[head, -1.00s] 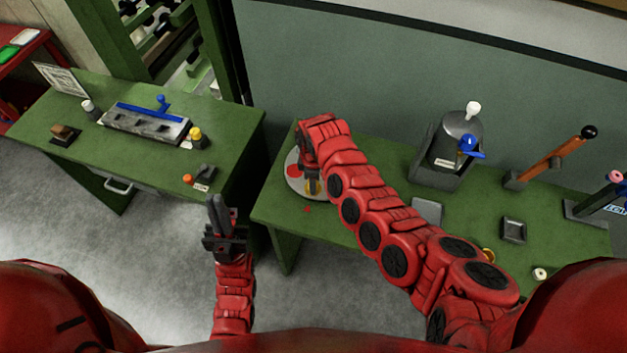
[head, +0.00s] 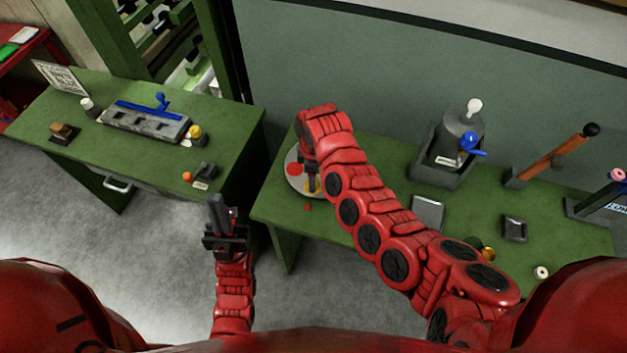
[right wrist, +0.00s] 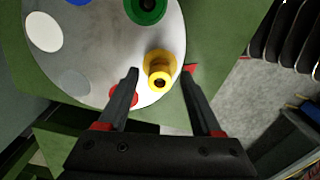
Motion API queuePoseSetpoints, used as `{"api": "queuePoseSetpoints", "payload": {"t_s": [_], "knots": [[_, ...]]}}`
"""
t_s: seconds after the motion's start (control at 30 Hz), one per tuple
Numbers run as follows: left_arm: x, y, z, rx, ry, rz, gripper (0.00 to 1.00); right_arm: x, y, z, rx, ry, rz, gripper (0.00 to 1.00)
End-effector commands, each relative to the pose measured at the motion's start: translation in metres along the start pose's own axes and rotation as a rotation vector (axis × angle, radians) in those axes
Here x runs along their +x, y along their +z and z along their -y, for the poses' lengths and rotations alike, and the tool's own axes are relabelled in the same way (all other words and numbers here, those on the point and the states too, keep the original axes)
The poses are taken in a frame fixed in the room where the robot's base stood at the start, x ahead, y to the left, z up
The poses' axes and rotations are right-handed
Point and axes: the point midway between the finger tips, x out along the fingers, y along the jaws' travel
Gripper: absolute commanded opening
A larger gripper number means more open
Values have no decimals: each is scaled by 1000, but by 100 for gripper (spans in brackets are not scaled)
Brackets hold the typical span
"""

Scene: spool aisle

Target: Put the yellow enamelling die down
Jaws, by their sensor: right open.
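The yellow enamelling die (right wrist: 159,68) stands on the round pale disc (right wrist: 92,35), near its rim, in the right wrist view. My right gripper (right wrist: 160,74) is open, with one finger on each side of the die and a gap to both. In the head view this gripper (head: 312,180) is over the disc (head: 292,176) and its arm hides most of the die. My left gripper (head: 217,205) is over the floor between the benches; its fingers look closed together, with nothing seen in them.
The disc carries coloured spots and a green die (right wrist: 146,8). A red pointer (right wrist: 190,69) lies beside its rim. On the right bench are a grey machine with a blue handle (head: 470,145), an orange lever (head: 555,158) and small trays. The left bench (head: 150,165) holds a slotted block (head: 145,124).

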Motion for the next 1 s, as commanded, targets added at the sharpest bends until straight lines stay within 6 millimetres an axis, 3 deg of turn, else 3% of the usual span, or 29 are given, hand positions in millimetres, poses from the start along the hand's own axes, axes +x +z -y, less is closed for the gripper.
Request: {"api": "queuePoseSetpoints", "payload": {"t_s": [0.33, 0.5, 0.83, 0.93, 1.0], "knots": [[-38, 6, -2, 0, 0, 0, 0, -69, 0, -2, 2, 7, -4, 66], [-32, 5, -2, 0, 0, 0, 0, -91, 0, -1, 0, 1, -1, 66], [-32, 5, -2, 0, 0, 0, 0, -93, -3, -5, 15, 18, -20, 66], [-32, 5, -2, 0, 0, 0, 0, -80, -16, -26, 79, 93, -97, 66], [-32, 5, -2, 0, 0, 0, 0, -66, -27, -52, 168, 186, -191, 66]]}}
